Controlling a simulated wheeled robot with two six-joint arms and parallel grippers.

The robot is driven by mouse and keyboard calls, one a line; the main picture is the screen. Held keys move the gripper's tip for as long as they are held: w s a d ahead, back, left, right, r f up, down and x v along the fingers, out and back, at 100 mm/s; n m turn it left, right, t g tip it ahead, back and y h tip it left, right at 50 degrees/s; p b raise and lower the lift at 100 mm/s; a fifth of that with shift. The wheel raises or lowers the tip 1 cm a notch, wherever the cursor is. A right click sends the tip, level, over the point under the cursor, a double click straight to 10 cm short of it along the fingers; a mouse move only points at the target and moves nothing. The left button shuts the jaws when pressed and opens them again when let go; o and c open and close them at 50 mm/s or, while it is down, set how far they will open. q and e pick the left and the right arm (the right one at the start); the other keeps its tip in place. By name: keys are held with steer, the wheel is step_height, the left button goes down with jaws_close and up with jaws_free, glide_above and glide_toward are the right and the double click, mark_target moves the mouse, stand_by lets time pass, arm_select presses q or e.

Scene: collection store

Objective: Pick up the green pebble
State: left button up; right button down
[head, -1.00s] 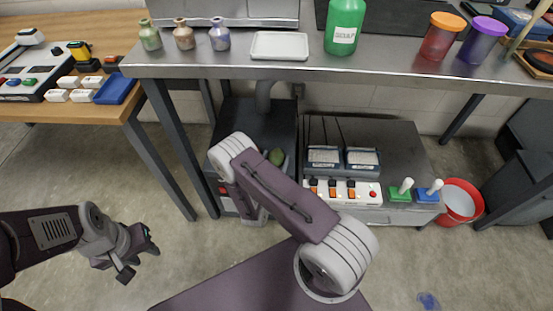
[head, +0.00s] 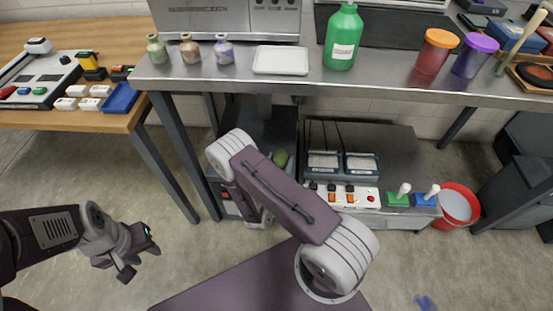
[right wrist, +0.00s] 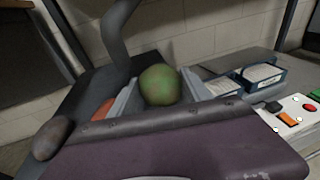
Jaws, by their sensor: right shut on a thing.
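The green pebble (right wrist: 160,85) is rounded and mottled green-brown. In the right wrist view it sits between the grey fingers of my right gripper (right wrist: 160,92), which is shut on it. In the head view part of the pebble (head: 280,158) shows just past my right forearm, over the dark low unit; the forearm hides the right gripper there. I cannot tell how far the pebble is above the surface. My left gripper (head: 142,258) is at the lower left of the head view, over the floor, its fingers apart and empty, far from the pebble.
A brownish oval stone (right wrist: 52,138) and a partly hidden orange-red thing (right wrist: 104,108) lie left of the pebble. A dark pipe (right wrist: 118,35) rises behind. Blue-grey trays (head: 323,162) and a switch strip (head: 342,195) stand to the right. A steel counter (head: 400,88) overhangs behind.

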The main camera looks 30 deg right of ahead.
steer(key=s+d+r+p, duration=0.1)
steer(key=s+r+p, duration=0.2)
steer(key=s+r, duration=0.3)
steer(key=s, duration=0.3)
steer(key=shift+s+d, duration=0.15)
steer(key=shift+s, duration=0.15)
